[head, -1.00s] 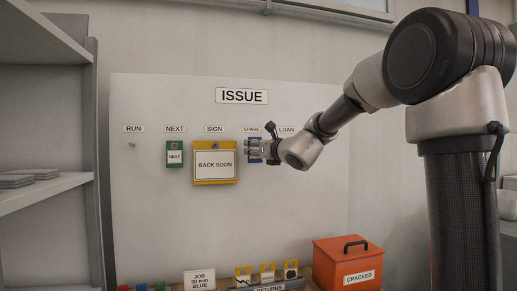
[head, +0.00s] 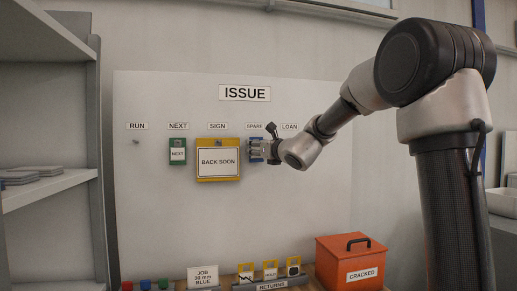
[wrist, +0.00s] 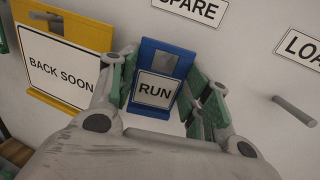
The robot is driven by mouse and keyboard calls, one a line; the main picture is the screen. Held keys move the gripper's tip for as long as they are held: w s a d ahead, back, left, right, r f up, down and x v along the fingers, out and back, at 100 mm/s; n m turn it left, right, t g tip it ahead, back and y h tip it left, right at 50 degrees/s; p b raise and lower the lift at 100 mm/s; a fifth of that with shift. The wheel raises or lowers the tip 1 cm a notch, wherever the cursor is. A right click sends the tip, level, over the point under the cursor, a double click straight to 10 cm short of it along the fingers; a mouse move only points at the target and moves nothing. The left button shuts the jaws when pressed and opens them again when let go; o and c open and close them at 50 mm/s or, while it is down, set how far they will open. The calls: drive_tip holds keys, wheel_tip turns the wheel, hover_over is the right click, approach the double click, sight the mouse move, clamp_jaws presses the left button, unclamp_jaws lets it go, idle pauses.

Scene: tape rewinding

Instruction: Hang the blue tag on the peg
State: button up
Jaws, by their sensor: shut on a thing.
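The blue tag (wrist: 160,80) carries a white label reading RUN and is at the board under the SPARE sign. My gripper (wrist: 165,88) is shut on it, with a green-padded finger at each side. A bare peg (head: 135,142) stands under the RUN sign. Another bare peg (wrist: 295,110) stands below the LOAN sign in the wrist view.
The yellow BACK SOON sign (head: 218,163) hangs close left of my gripper. The green NEXT tag (head: 177,152) hangs farther left. Below are a returns rack (head: 271,285) and an orange CRACKED box (head: 352,262). A grey shelf (head: 50,188) stands at the left.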

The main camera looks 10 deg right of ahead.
drive_tip(key=o, duration=0.9)
drive_tip(key=shift+c, duration=0.2)
